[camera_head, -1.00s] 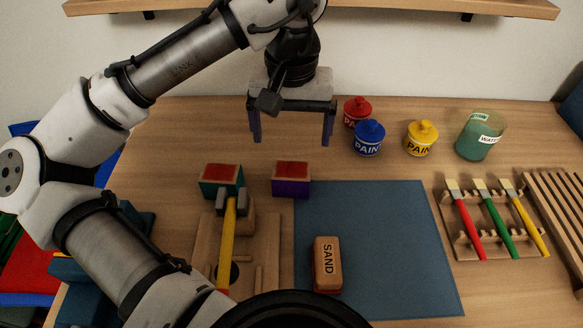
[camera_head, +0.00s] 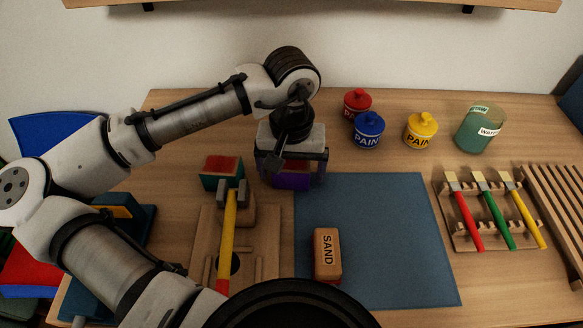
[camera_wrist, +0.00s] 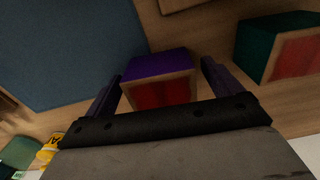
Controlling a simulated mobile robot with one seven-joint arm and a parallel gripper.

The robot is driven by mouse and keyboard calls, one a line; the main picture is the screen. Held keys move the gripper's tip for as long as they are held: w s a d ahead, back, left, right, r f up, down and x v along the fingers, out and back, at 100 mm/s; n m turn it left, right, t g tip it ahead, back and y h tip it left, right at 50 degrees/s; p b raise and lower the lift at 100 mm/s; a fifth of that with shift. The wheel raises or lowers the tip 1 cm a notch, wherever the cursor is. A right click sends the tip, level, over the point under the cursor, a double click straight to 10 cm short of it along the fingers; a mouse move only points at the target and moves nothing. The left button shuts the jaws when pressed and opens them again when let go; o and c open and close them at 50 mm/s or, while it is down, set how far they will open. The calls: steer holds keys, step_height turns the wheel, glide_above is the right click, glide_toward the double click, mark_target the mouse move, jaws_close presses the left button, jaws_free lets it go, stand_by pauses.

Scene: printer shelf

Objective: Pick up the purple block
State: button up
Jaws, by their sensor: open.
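The purple block (camera_head: 290,181) stands on the wooden table just beyond the top left corner of the blue mat. It has a purple side and a red face with a wood-coloured border. My gripper (camera_head: 291,180) is lowered over it, with one finger on each side. In the wrist view, the purple block (camera_wrist: 158,79) sits between the two open fingers of my gripper (camera_wrist: 161,84), with a gap visible at its right. The gripper body hides the block's top in the head view.
A teal block with a red top (camera_head: 222,172) stands close on the left, behind a hammer (camera_head: 228,235) on a wooden rack. The blue mat (camera_head: 390,240) holds a sand block (camera_head: 327,254). Paint pots (camera_head: 368,131) stand at the back right; brushes (camera_head: 497,212) rest further right.

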steer(key=c, duration=1.1)
